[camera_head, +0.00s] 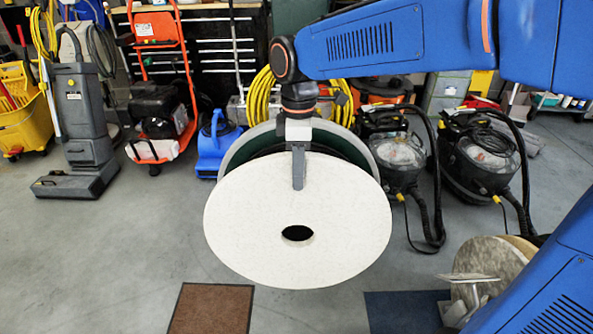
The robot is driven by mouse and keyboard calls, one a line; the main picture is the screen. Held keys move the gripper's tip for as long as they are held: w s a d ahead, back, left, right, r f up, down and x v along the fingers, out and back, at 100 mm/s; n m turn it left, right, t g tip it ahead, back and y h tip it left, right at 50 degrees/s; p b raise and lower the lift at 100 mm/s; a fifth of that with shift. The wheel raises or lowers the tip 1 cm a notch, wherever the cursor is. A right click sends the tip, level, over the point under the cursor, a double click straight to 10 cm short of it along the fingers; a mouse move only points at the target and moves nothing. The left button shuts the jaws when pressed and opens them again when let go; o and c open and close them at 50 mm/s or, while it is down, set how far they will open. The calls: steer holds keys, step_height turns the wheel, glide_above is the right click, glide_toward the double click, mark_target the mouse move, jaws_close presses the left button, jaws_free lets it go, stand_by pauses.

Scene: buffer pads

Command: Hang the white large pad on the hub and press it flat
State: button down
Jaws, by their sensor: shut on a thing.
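The white large pad (295,263) is a thick round disc with a dark centre hole, in the middle of the head view. My gripper (298,168) comes down from above and is shut on the pad's upper edge. One grey finger lies over the pad's front face. The pad hangs below the gripper with its face tilted toward the camera. Behind its upper part is a larger-looking round disc (236,151) with a pale grey rim and a dark green face. The pad covers that disc's middle, so I cannot see a hub there or tell whether they touch.
A stack of pads (490,262) on a metal holder stands at lower right, partly behind my blue arm part. A brown mat (212,309) and a dark blue mat (402,311) lie on the grey floor. Cleaning machines line the back. Floor at left is clear.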

steer(key=w, duration=0.6)
steer(key=shift+w+f, duration=0.3)
steer(key=shift+w, duration=0.05)
steer(key=shift+w+d, duration=0.15)
steer(key=shift+w, duration=0.5)
stand_by(0.6)
steer(key=shift+w+f, duration=0.1)
steer(key=shift+w, duration=0.6)
stand_by(0.5)
steer(key=shift+w+f, duration=0.1)
steer(key=shift+w, duration=0.65)
